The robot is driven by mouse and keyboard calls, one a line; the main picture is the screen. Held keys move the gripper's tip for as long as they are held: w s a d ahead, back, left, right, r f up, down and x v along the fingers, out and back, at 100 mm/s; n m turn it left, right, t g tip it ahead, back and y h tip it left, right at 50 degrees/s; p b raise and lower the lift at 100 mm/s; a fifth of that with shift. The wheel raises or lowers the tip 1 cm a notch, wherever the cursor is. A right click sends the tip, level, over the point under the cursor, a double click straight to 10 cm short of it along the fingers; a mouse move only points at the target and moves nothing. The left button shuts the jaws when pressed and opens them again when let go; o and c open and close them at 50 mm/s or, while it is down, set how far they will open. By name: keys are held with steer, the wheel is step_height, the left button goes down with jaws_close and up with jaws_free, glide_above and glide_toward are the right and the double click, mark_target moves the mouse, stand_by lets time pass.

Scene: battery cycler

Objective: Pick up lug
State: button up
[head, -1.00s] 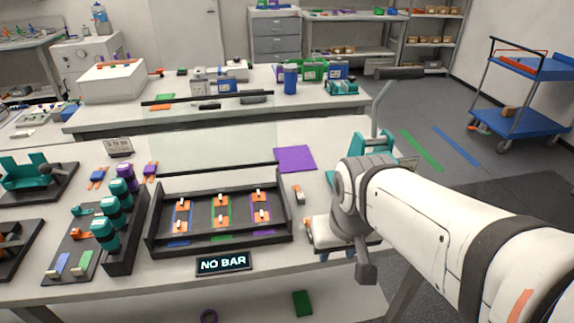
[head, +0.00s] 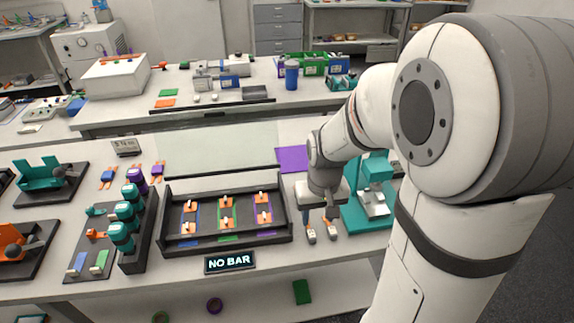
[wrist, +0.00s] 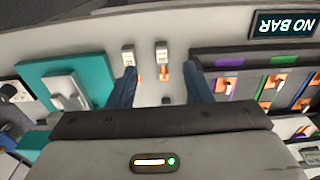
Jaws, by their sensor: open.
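Two small pieces with white blocks and orange-copper tabs, which look like lugs, lie side by side on the bench right of the black tray. In the head view one lug (head: 311,233) is at left and the other lug (head: 332,230) at right. In the wrist view they are a left lug (wrist: 128,57) and a right lug (wrist: 162,57). My gripper (head: 320,208) points down just behind them. In the wrist view its fingers (wrist: 161,85) are spread, with nothing seen held between them. I cannot tell its exact height above the bench.
The black tray (head: 168,243) with orange-ended pieces stands left of my gripper, and a teal fixture (head: 375,170) stands close at right. A NO BAR sign (head: 230,262) is at the bench front. A purple mat (head: 292,159) lies behind.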

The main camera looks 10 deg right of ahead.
mark_target(311, 233)
steer(key=shift+g, duration=0.4)
steer(key=w+f+p, duration=0.2)
steer(key=w+f, duration=0.1)
steer(key=shift+w, duration=0.1)
steer(key=shift+w+a+f+p, duration=0.1)
steer(key=shift+f+p, duration=0.4)
steer(key=shift+f, duration=1.5)
steer(key=shift+w+f+p, duration=0.1)
steer(key=shift+f+p, duration=0.4)
steer(key=shift+f, duration=1.45)
jaws_close()
